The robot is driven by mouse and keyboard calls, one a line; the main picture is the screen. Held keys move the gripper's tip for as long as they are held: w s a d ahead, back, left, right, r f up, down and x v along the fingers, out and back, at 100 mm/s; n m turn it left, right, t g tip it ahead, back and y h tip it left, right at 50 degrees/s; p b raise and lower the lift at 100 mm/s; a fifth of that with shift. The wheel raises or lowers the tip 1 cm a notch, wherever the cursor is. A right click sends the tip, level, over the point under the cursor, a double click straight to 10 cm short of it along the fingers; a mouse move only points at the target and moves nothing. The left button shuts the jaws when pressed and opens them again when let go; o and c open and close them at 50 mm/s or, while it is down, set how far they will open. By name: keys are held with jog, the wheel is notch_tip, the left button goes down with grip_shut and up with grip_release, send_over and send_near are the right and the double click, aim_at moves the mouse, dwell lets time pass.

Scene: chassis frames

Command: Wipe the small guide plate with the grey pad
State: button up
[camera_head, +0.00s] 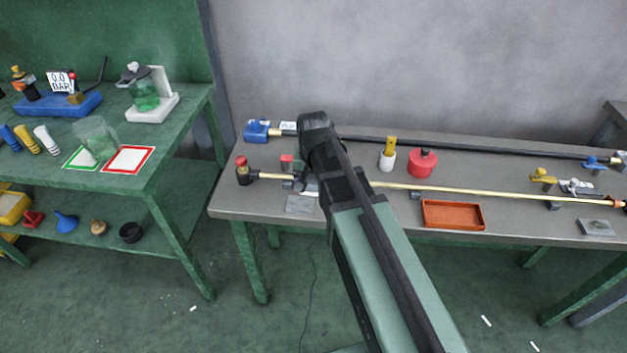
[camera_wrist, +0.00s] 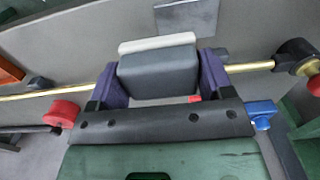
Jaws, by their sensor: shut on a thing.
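My gripper (camera_wrist: 158,78) is shut on the grey pad (camera_wrist: 157,68), a dark grey block with a pale layer along its far edge. The purple fingers hold it from both sides in the wrist view. A small flat grey plate (camera_wrist: 187,17) lies just beyond the pad in that view, and it looks like the guide plate. In the head view this plate (camera_head: 301,204) lies near the bench's front edge, just left of my arm. The pad overlaps none of the plate's visible face. The height of the pad above the bench is hard to tell. My arm mostly hides the gripper in the head view.
A thin brass rod (camera_head: 450,190) runs along the bench, behind the plate. An orange tray (camera_head: 453,214), a red pot (camera_head: 422,162) and a white holder (camera_head: 387,161) stand right of my arm. A red-capped fitting (camera_head: 243,171) stands left. Another grey plate (camera_head: 597,228) lies far right.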

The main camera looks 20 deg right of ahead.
notch_tip(320, 180, up, 3)
jog(key=p, duration=0.3)
jog(key=shift+r, duration=0.1)
dwell(0.3)
